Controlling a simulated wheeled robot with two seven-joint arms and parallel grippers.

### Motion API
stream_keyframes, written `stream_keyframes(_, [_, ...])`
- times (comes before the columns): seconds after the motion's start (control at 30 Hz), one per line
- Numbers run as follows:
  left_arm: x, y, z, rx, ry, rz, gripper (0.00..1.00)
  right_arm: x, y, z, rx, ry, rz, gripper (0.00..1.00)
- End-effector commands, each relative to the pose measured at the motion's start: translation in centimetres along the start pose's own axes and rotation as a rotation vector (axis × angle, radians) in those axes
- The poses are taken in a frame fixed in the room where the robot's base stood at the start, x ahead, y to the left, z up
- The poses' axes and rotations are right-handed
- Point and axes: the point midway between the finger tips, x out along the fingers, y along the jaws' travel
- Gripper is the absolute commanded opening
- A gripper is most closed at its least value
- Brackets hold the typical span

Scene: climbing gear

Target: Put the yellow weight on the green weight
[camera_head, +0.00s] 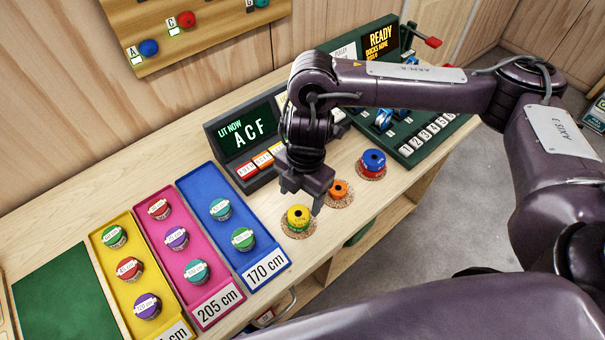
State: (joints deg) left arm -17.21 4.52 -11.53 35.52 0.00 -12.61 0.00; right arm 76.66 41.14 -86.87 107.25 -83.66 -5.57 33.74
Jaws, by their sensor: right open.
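The yellow weight (298,214) is a short round disc with a dark centre hole. It stands on a round cork mat at the front of the wooden table. A green band shows low on its side, which looks like the green weight (301,228) directly beneath it. The join is too small to see clearly. My right gripper (302,198) is open and points down just above and behind the yellow weight, with nothing visible between its fingers. My left gripper is not in view.
An orange weight (340,188) and a blue weight (373,158) on a red one stand on cork mats to the right. Blue (263,270), pink (208,312) and yellow (101,262) trays hold labelled round pieces. A lit display (243,138) stands behind the gripper.

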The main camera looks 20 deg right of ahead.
Motion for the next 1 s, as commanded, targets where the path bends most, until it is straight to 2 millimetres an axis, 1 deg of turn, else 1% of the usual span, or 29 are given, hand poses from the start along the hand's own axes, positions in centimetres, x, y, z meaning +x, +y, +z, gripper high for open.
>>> stream_keyframes(0.03, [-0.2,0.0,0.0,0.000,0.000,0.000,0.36,-1.3,0.1,0.1,-0.001,-0.004,0.005,0.66])
stream_keyframes(0.2, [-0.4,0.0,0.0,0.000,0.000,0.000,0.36,-4.2,0.1,0.1,0.000,-0.003,0.004,0.66])
stream_keyframes(0.4, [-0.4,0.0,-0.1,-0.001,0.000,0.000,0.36,-6.1,0.0,0.0,0.000,-0.001,0.001,0.66])
stream_keyframes(0.53, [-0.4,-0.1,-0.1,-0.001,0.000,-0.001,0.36,-6.5,0.0,0.0,0.001,0.000,0.000,0.66])
stream_keyframes(1.0, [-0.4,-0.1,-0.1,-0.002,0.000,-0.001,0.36,-6.5,0.0,0.0,0.001,0.001,0.000,0.66])
